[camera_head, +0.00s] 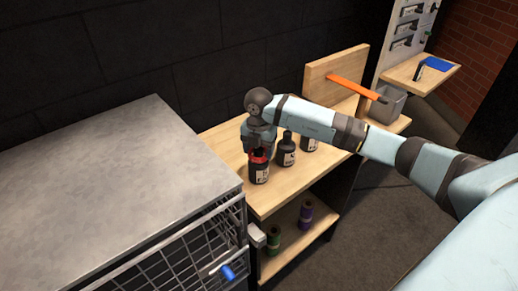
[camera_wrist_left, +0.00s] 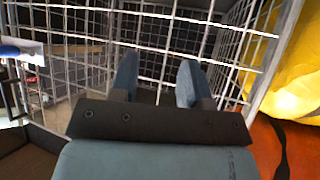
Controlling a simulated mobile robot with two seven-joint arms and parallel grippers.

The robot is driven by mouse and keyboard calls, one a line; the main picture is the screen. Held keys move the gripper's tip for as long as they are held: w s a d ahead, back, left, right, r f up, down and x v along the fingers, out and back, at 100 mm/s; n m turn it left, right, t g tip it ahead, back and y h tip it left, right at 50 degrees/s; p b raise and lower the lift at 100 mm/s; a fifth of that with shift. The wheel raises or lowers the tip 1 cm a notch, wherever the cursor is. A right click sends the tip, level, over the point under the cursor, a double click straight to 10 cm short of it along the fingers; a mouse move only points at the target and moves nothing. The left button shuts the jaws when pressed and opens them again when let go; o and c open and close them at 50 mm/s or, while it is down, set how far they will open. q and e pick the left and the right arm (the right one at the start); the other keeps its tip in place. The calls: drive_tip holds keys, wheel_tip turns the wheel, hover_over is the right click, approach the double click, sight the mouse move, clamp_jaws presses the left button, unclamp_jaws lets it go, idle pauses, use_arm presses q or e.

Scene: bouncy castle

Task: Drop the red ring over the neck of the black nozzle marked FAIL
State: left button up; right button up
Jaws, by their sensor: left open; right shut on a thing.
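Three black nozzles with pale labels stand upright in a row on the wooden bench: a near one (camera_head: 259,175), a middle one (camera_head: 286,156) and a far one (camera_head: 309,143). The label print is too small to read, so I cannot tell which says FAIL. My right gripper (camera_head: 260,150) points down over the near nozzle, shut on the red ring (camera_head: 259,157). The ring is at the top of that nozzle; the gripper partly hides it, and I cannot tell whether it is around the neck. My left gripper (camera_wrist_left: 157,80) is open and empty in the left wrist view, facing wire mesh.
A grey-topped wire cage (camera_head: 115,180) stands left of the wooden bench (camera_head: 224,137). A blue-handled tool (camera_head: 228,272) shows at its front. Green (camera_head: 274,240) and purple (camera_head: 305,214) spools stand on the lower shelf. A grey bin (camera_head: 388,104) stands farther back.

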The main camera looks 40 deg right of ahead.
idle(0.3)
drive_tip(key=o, duration=1)
wheel_tip(320, 180, up, 14)
drive_tip(key=shift+f+b, duration=0.1)
drive_tip(key=shift+b, duration=0.35)
